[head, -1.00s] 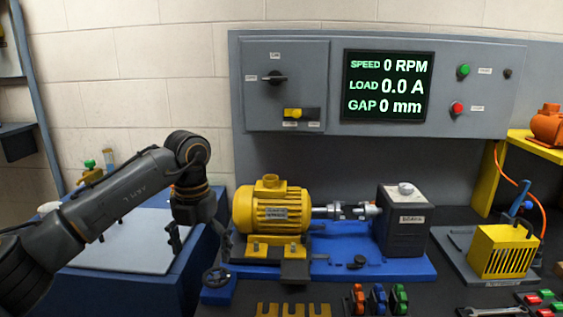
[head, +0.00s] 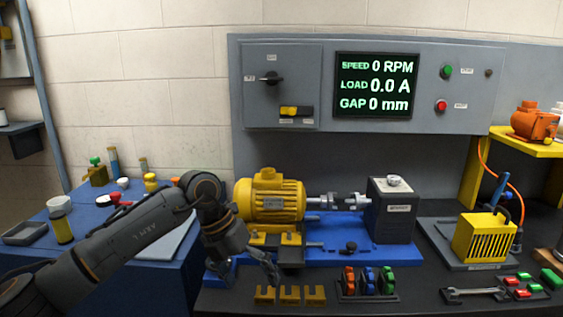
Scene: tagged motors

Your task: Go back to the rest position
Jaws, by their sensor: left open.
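My left gripper (head: 268,270) is at the front of the bench, in front of the yellow motor (head: 270,200). Its fingers point down and to the right, and they are apart with nothing seen between them. The motor sits on a blue base (head: 335,250). My left arm comes in from the lower left and hides part of the blue side table and the left end of the base. My right gripper is not in view.
Yellow slotted blocks (head: 290,296) and a rack of coloured clamps (head: 368,282) stand close to the gripper. A wrench (head: 473,294) and a yellow slotted box (head: 484,238) lie right. A blue table (head: 40,275) holds small parts. A control panel (head: 375,85) stands behind.

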